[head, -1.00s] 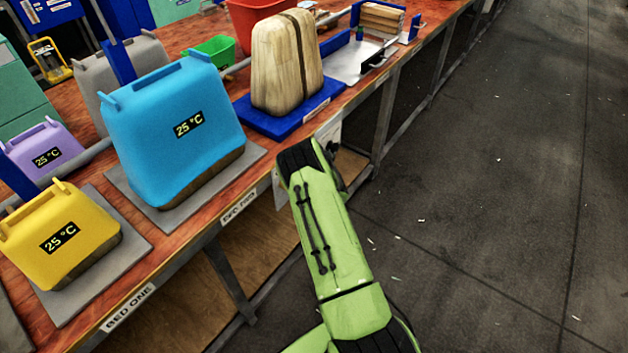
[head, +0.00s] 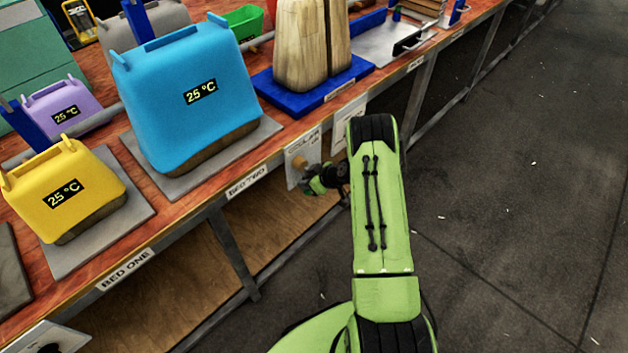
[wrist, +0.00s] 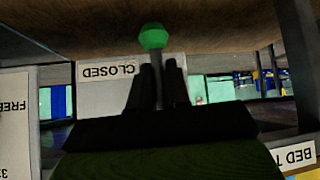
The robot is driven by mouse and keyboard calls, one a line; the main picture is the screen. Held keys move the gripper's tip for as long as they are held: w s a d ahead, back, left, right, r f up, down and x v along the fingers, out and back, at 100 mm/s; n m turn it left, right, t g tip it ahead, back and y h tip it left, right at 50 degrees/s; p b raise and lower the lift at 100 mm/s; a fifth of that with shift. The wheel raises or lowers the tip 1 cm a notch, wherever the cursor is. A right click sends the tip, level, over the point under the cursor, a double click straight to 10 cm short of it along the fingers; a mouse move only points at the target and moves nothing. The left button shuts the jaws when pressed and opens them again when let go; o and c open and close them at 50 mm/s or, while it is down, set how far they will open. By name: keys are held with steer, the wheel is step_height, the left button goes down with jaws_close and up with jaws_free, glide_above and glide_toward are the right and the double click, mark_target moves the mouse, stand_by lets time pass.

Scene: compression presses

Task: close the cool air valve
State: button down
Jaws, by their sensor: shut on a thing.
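A pale panel (head: 302,158) with partly blurred lettering that seems to read COOL AIR hangs on the bench front, below the blue press. My gripper (head: 322,180) is at this panel, partly hidden by its own wrist. In the wrist view, a lever with a green knob (wrist: 153,37) has its grey stem between the two dark fingers of my gripper (wrist: 158,68). The fingers are shut on the stem, with the knob sticking out beyond the tips. A plate marked CLOSED (wrist: 107,71), seen upside down, is just left of the fingers.
The bench (head: 237,268) carries a blue cover (head: 185,95) and a yellow cover (head: 62,190), both reading 25 °C. A wooden block (head: 312,45) stands on a blue base. The bench edge and legs are close to my arm. The floor at right is clear.

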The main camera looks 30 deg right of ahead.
steer(key=shift+s+a+f, duration=0.1)
steer(key=shift+a, duration=0.1)
stand_by(0.4)
steer(key=c, duration=1.2)
jaws_free()
steer(key=p+v, duration=0.3)
steer(key=v, duration=1.2)
steer(key=shift+d+r, duration=0.3)
steer(key=shift+d, duration=0.05)
steer(key=shift+s, duration=0.1)
